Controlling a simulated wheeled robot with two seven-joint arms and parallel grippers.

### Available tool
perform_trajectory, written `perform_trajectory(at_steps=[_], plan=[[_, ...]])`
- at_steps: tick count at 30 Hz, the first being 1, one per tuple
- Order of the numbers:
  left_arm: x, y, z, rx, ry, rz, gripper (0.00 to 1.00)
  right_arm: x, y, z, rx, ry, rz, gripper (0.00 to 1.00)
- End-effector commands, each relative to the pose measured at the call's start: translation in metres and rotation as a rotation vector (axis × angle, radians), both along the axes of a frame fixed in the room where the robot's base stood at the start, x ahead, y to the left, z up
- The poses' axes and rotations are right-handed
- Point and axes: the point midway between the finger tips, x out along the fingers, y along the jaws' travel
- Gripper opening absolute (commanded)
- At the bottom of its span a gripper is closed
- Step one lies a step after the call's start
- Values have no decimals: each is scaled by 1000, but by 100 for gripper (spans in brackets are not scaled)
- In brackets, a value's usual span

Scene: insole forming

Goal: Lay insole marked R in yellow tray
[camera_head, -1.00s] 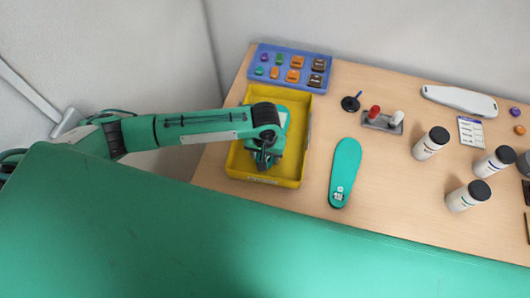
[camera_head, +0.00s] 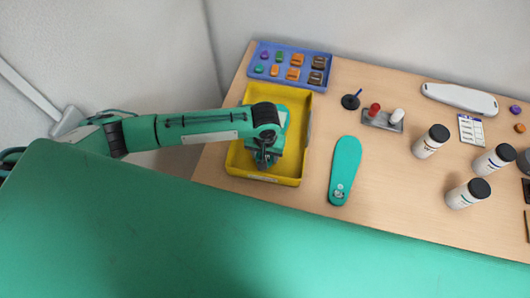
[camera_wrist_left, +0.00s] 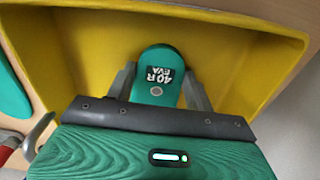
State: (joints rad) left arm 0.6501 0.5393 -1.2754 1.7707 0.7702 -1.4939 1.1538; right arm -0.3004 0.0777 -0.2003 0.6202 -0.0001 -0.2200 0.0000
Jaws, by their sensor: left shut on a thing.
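The yellow tray (camera_head: 240,165) stands at the left end of the table. My left gripper (camera_head: 265,160) is inside its outline, pointing down. In the left wrist view, the gripper (camera_wrist_left: 158,88) is shut on a green insole (camera_wrist_left: 160,62) marked "40R EVA", with a finger at each side of its end. The yellow tray (camera_wrist_left: 75,40) surrounds the insole in that view. The arm hides this insole in the head view, and I cannot tell whether it touches the tray floor. My right gripper is not in view.
A second green insole (camera_head: 345,165) lies right of the tray. A blue tray of small blocks (camera_head: 262,50) stands behind. A small stand with red and white knobs (camera_head: 383,120), several bottles (camera_head: 430,142), a card (camera_head: 471,130) and a white object (camera_head: 459,99) stand further right.

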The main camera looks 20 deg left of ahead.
Motion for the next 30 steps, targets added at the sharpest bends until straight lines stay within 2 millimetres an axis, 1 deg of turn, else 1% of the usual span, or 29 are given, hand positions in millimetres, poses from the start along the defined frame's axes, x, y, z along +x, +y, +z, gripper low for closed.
perform_trajectory(at_steps=[5, 6, 8, 9, 15, 17, 18, 26, 30], plan=[[0, 0, -2, 0, 0, 0, 30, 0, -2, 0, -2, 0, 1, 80], [0, 0, -2, 0, -1, 0, 59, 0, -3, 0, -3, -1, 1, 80], [0, 0, -2, 0, -1, 0, 70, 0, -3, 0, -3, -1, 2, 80], [0, 0, -2, 0, -1, 0, 78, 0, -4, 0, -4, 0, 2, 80], [0, 0, -2, 0, 0, 0, 78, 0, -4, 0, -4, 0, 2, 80], [0, 0, -2, 0, 0, 0, 88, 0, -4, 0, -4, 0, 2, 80], [0, 0, -2, 0, 0, 0, 96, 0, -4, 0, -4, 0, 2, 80], [0, 0, -2, 0, 0, 0, 96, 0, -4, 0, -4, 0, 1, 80], [0, 0, 3, 0, 0, 0, 96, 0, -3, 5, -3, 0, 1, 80]])
